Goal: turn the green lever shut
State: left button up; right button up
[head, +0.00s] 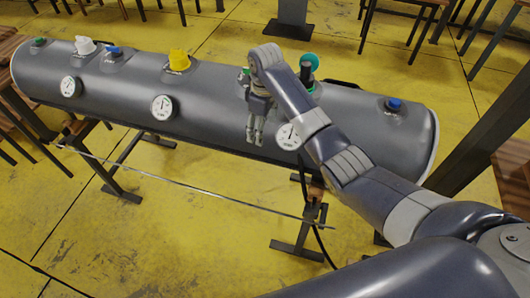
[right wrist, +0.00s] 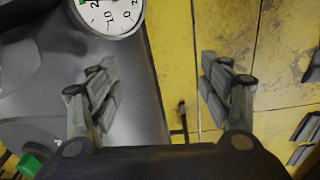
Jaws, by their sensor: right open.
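A smaller green piece (head: 245,72) shows just left of my wrist, mostly hidden. I cannot tell which of these is the lever. In the right wrist view a green piece (right wrist: 31,166) sits at the lower left, cut by the edge. My right gripper (head: 255,134) is open and empty, pointing down in front of the tube; its fingers also show in the right wrist view (right wrist: 162,88).
White gauges (head: 163,107) line the tube's front; one (right wrist: 110,14) is close to my right gripper. A yellow valve (head: 179,61), a white one and blue caps stand on top. Stools and tables surround the tube.

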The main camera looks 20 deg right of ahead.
jog(key=s+f+m, duration=0.1)
jog(key=s+f, duration=0.4)
jog(key=shift+s+a+f, duration=0.15)
jog(key=shift+a, duration=0.3)
jog(key=shift+f, duration=0.1)
